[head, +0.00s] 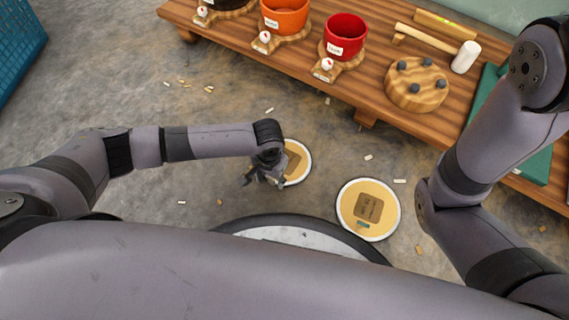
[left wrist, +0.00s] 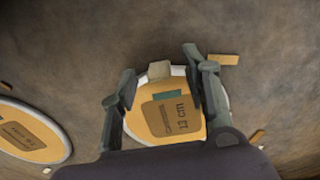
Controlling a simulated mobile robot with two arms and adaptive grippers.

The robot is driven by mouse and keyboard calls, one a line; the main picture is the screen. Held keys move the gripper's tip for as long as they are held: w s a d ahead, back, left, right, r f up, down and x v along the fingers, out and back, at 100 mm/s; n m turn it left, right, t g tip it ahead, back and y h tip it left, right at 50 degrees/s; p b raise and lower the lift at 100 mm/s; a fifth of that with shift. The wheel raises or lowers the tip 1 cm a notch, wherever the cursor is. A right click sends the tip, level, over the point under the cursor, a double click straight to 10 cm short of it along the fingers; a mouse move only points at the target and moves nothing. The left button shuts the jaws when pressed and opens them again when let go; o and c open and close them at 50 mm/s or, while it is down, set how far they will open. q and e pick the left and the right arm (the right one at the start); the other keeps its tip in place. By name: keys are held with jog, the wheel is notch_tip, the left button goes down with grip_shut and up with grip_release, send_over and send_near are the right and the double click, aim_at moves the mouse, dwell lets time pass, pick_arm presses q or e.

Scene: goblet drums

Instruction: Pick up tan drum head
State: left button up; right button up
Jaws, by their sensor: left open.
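Two round tan drum heads with white rims lie flat on the floor. The smaller tan drum head (head: 298,161) is partly hidden by my left gripper (head: 264,181) in the head view. In the left wrist view this drum head (left wrist: 150,120) shows a brown label reading "13 cm" and lies between and beyond the spread fingers of my left gripper (left wrist: 165,78). Nothing is held; whether the fingers touch the rim is unclear. The larger drum head (head: 381,193) lies to its right in the head view, and a drum head (left wrist: 22,140) also shows at the left wrist view's left edge. My right gripper is out of view.
A low wooden bench (head: 350,92) runs across the back with an orange drum shell (head: 285,15), a red drum shell (head: 346,35), a mallet (head: 464,57) and a round wooden board (head: 416,97). A blue crate (head: 18,40) stands top left. Small chips litter the floor.

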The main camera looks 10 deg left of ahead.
pick_arm(q)
jog(key=shift+c, duration=0.3)
grip_shut()
jog(key=shift+r, duration=0.1)
dwell(0.4)
